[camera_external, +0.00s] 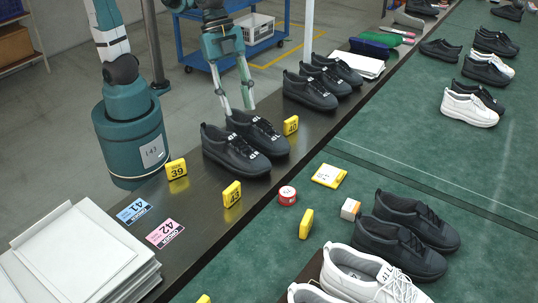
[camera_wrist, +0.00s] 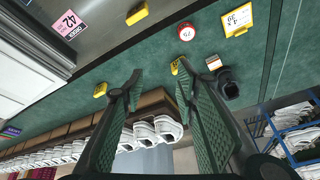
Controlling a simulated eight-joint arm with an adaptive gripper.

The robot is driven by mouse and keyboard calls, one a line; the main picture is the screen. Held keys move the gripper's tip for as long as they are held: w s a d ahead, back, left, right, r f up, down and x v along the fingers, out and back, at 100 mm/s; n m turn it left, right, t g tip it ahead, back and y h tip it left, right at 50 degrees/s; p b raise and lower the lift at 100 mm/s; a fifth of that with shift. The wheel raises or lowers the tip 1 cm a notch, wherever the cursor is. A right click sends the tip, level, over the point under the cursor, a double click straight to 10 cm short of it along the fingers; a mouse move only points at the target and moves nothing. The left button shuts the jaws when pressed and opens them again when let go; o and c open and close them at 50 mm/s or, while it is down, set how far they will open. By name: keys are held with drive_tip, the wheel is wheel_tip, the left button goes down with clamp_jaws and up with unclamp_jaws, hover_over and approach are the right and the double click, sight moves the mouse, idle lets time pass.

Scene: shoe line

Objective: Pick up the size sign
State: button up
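Several yellow size signs are in view, and I cannot tell which one the task means. In the external view, a sign reading 39 (camera_external: 176,169) stands at the dark bench's left edge, one that seems to read 43 (camera_external: 231,193) stands nearer its right edge, and one reading 40 (camera_external: 291,126) stands beside black shoes. The wrist view shows my spread fingers (camera_wrist: 158,74).
Blue card 41 (camera_external: 133,211) and pink card 42 (camera_external: 165,233) lie flat on the bench (camera_external: 192,215). White trays (camera_external: 75,255) are stacked lower left.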

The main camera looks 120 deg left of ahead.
drive_tip(key=w+f+m+g+h, duration=0.15)
drive_tip(key=w+f+m, duration=0.5)
drive_tip(key=w, duration=0.85)
drive_tip(key=m+g+h, duration=0.1)
drive_tip(key=m+g, duration=0.1)
drive_tip(key=m, duration=0.1)
hover_over(308, 215)
drive_tip(key=a, duration=0.2)
drive_tip(key=f, duration=1.5)
drive_tip(key=shift+s+f, duration=0.15)
drive_tip(key=shift+s, duration=0.25)
drive_tip(key=shift+w+f, duration=0.2)
drive_tip(key=shift+f, duration=0.2)
drive_tip(key=shift+f, duration=0.1)
drive_tip(key=shift+x, duration=1.15)
drive_tip(key=shift+f, duration=0.15)
drive_tip(key=shift+b+x, duration=0.7)
drive_tip(key=shift+x, duration=1.8)
drive_tip(key=shift+s, duration=0.15)
